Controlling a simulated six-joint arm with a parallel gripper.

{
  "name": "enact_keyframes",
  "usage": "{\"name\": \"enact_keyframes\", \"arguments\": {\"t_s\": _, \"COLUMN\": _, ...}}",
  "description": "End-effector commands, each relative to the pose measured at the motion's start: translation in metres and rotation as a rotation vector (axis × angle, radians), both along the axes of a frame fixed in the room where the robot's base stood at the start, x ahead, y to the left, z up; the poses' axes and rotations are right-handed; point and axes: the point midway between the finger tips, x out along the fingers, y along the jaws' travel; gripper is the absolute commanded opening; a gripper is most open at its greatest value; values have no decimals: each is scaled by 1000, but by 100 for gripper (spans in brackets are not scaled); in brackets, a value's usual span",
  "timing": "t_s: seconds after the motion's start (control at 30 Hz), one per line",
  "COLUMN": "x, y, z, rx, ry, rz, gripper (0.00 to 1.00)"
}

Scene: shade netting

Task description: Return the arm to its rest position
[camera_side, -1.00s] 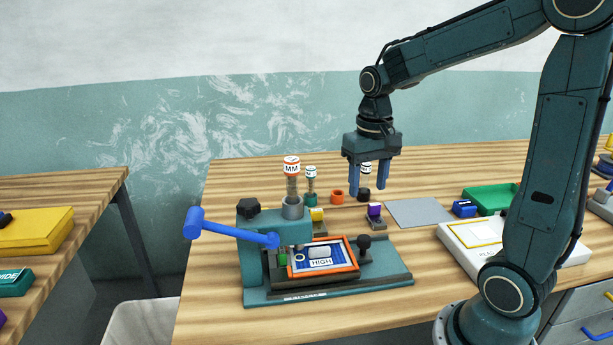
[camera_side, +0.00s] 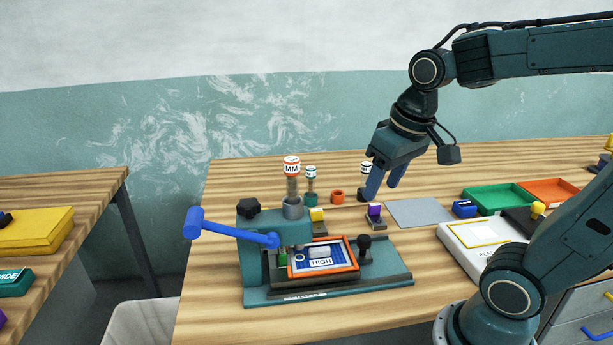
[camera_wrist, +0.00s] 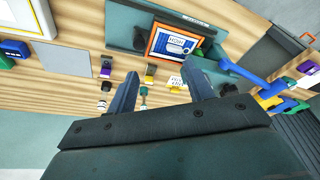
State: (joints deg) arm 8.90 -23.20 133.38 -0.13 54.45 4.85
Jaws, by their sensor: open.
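My gripper (camera_side: 383,184) is open and empty, held above the table's back part and tilted, with its blue fingers pointing down and to the left. In the wrist view its two fingers (camera_wrist: 161,88) stand apart with nothing between them but the table and small items far below. The arm bends at the wrist joint above it, and the forearm runs off to the right in the side view. Below and left of the gripper is a teal press (camera_side: 262,235) with a blue lever, and an orange-framed plate (camera_side: 345,272) marked HIGH lies in it.
Small stamps and pots stand behind the press, including a purple-topped one (camera_side: 375,211) and an orange ring (camera_side: 337,196). A grey mat (camera_side: 418,212), a green tray (camera_side: 492,198), an orange tray (camera_side: 550,190) and a white box (camera_side: 478,258) lie to the right. Another table (camera_side: 90,190) is at left.

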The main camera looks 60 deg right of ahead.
Motion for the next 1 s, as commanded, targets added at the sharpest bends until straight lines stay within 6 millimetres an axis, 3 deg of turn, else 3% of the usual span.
{"name": "enact_keyframes", "arguments": {"t_s": 0.43, "x": -51, "y": 33, "z": 10, "rx": -44, "ry": -194, "rz": 203, "gripper": 52}}
{"name": "enact_keyframes", "arguments": {"t_s": 1.0, "x": -57, "y": 37, "z": 10, "rx": -49, "ry": -221, "rz": 232, "gripper": 52}}
